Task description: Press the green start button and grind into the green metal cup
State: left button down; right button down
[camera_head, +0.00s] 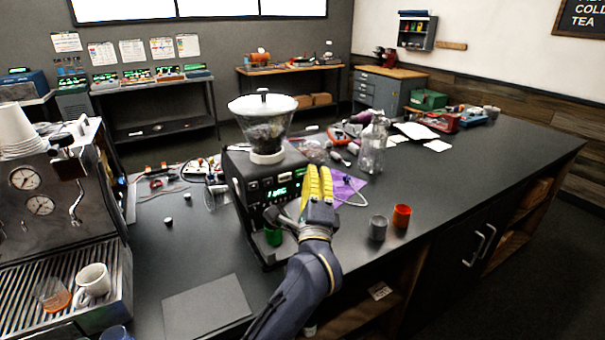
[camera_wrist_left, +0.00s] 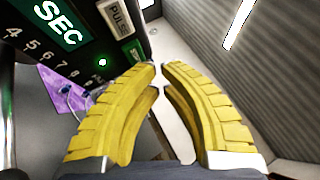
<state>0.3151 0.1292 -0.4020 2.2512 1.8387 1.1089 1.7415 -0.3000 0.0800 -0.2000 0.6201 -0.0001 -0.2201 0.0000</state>
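The grinder (camera_head: 238,170) stands on the counter with a clear hopper of dark beans on top. Its front panel shows a lit display (camera_head: 276,192). In the left wrist view, a green button (camera_wrist_left: 134,50) sits beside the PULSE button, just beyond my left fingertips. The green metal cup (camera_head: 273,236) stands under the grinder's spout, partly hidden by the parts in front. My left gripper (camera_head: 318,168) is before the panel's right side. Its yellow fingers, also in the left wrist view (camera_wrist_left: 158,68), are nearly together with a thin empty gap. Contact with the button cannot be told. My right gripper is out of view.
A glass bottle (camera_head: 373,145) and a purple sheet (camera_head: 345,186) are behind. The espresso machine (camera_head: 60,215) is at left.

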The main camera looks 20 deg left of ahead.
pick_arm(q)
jog(key=shift+s+d, duration=0.1)
jog(key=shift+d, duration=0.05)
jog(key=shift+s+d, duration=0.75)
jog(key=shift+d, duration=0.25)
jog(key=shift+s+d, duration=0.75)
jog(key=shift+d, duration=0.2)
